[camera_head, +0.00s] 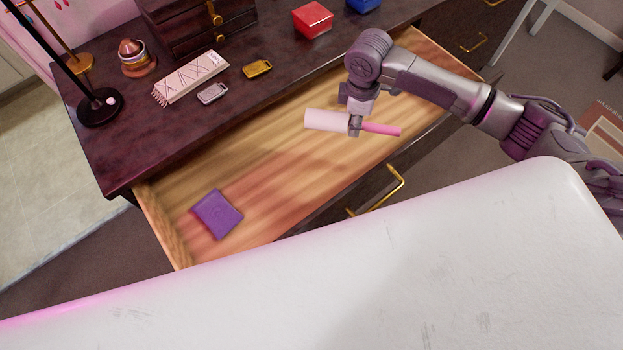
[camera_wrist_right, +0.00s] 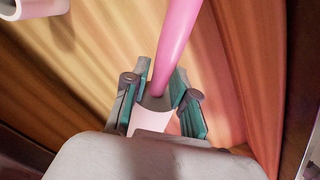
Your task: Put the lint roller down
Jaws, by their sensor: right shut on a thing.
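The lint roller (camera_head: 325,120) has a white roll and a pink handle. My right gripper (camera_head: 355,128) is shut on it where the roll meets the handle. It lies across the fingers above the open wooden drawer (camera_head: 285,165), roll to the left and handle to the right. In the right wrist view, the pink handle (camera_wrist_right: 176,40) runs up from between the fingers of my right gripper (camera_wrist_right: 160,100), over the drawer floor. The height of the gap below the roller is hard to tell. My left gripper is not in view.
A purple square item (camera_head: 217,213) lies at the drawer's left end; the drawer's middle is clear. A pale cylinder end (camera_wrist_right: 35,8) shows in the wrist view.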

